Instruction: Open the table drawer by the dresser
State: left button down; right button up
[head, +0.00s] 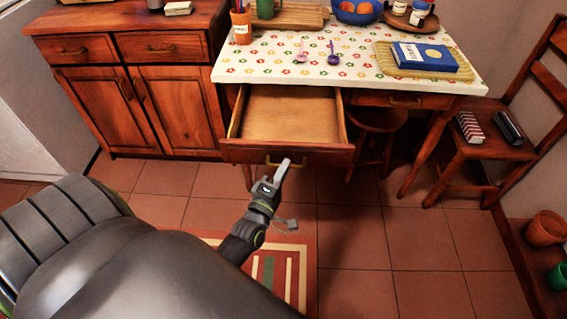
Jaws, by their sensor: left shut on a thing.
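The table (345,71) has a white top with coloured flower dots and stands to the right of the dresser (122,75). The table drawer (285,112) beside the dresser is pulled well out, and its bare wooden inside shows empty. Its brass handle (272,161) is on the front panel. My left gripper (281,168) is at the front panel, shut on the handle; its fingers partly hide it. The table's other drawer (400,100), on the right, is closed. My right gripper is not in view.
A stool (378,120) stands under the table, right of the open drawer. A chair (487,150) holding small items stands at the right. A striped rug (285,265) lies below my arm. Tiled floor (385,250) is clear in front.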

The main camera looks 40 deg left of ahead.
pick_arm(q)
jog(key=shift+s+d, duration=0.1)
jog(key=shift+s, duration=0.05)
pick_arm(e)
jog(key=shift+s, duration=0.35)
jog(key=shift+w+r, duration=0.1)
pick_arm(q)
jog(key=c, duration=1.6)
grip_release()
jog(key=shift+o, duration=0.5)
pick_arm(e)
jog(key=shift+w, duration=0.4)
